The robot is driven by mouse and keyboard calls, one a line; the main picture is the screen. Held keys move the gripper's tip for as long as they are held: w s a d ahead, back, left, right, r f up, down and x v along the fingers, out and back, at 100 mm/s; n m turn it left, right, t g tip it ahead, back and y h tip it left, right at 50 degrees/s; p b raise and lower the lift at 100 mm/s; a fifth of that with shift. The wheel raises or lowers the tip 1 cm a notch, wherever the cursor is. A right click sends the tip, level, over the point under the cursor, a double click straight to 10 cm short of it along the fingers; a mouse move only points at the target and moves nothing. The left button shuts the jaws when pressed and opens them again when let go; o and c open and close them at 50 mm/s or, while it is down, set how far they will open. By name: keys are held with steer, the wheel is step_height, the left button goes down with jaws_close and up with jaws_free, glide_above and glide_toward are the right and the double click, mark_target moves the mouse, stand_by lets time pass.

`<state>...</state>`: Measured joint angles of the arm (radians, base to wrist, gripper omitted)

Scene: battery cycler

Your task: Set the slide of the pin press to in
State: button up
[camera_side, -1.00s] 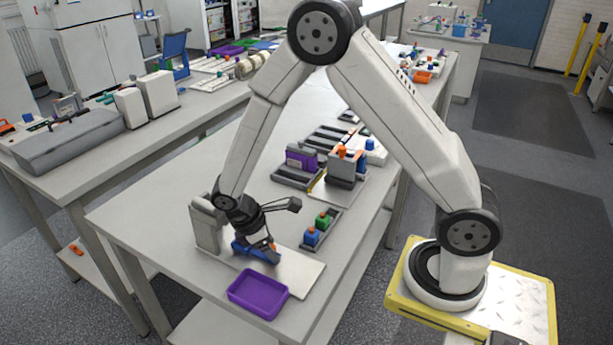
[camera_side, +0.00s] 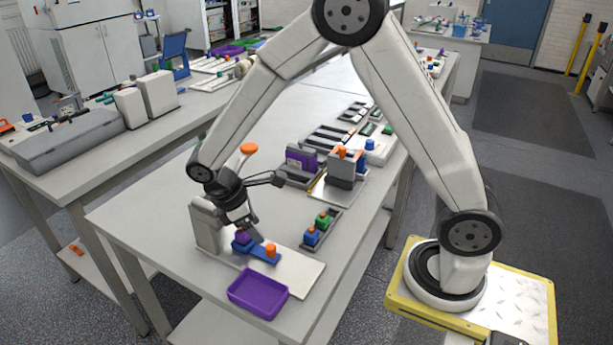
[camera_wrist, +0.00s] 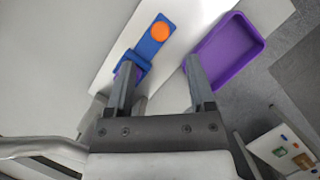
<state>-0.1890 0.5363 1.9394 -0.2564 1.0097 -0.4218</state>
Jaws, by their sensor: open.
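The pin press (camera_side: 208,226) has a grey upright at the left of its pale base plate (camera_side: 300,270). Its blue slide (camera_side: 258,250) lies along the plate, with an orange knob (camera_side: 271,250) on the outer end. The slide (camera_wrist: 148,46) and knob (camera_wrist: 160,31) also show in the wrist view. A purple piece (camera_side: 242,237) sits at the slide's inner end, beside the upright, partly hidden by a finger in the wrist view. My gripper (camera_side: 250,232) is open and empty, above the slide's inner part; its spread fingers (camera_wrist: 160,72) also show in the wrist view.
An orange ball (camera_side: 249,148) stands out above my wrist. A purple tray (camera_side: 258,293) lies in front of the base plate. A rack with blue and green pieces (camera_side: 318,230) stands to the right. Bare table lies behind the press.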

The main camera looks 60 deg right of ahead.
mark_target(270, 246)
steer(key=m+t+y, duration=0.1)
steer(key=m, duration=0.1)
steer(key=s+d+m+t+y, duration=0.1)
steer(key=m, duration=0.1)
steer(key=s+d+m+t+y, duration=0.1)
steer(key=m, duration=0.1)
steer(key=shift+r, duration=0.2)
steer(key=shift+f, duration=0.1)
steer(key=shift+f, duration=3.8)
jaws_close()
